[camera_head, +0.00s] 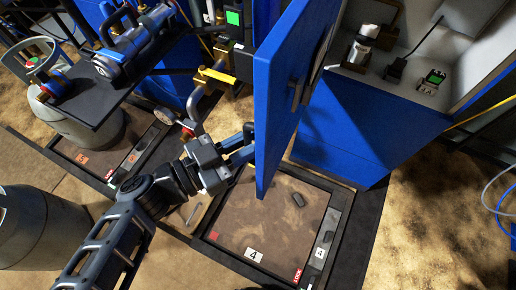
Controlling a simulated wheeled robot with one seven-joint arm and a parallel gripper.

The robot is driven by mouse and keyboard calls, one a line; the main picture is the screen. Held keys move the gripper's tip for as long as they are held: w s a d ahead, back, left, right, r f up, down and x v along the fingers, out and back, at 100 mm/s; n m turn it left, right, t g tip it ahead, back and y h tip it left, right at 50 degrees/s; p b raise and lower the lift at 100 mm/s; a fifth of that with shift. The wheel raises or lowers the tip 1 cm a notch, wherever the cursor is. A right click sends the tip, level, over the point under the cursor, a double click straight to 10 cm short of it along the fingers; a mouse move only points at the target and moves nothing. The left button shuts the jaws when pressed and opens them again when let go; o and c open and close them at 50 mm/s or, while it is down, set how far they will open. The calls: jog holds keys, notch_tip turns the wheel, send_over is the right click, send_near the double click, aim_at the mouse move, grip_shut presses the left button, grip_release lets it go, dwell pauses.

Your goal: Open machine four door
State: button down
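The blue door (280,100) of the blue cabinet stands swung open, well away from the cabinet front. A grey handle-like part (297,91) shows on its visible face. The cabinet (350,125) is open at the top right and its pale inside shows. A label "4" (254,254) lies on the framed floor panel below. My gripper (243,146) is at the left side of the door, close to its edge. Its fingertips are partly hidden behind the door, so I cannot tell whether they touch it or how far apart they are.
A small metal device (361,46) and a green-screened box (433,79) sit inside the cabinet. At left, a black platform (105,90) carries blue equipment. A gauge with yellow pipework (212,78) stands behind my gripper. A grey tank (30,230) is at lower left. Floor at lower right is mostly clear.

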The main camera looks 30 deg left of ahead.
jog(key=shift+w+r, duration=0.1)
jog(key=shift+w, duration=0.05)
jog(key=c, duration=1.2)
grip_release()
jog(key=shift+a, duration=0.1)
jog(key=v, duration=0.7)
jog(key=shift+s+a+b, duration=0.2)
jog(key=shift+s+b, duration=0.15)
jog(key=shift+b, duration=0.05)
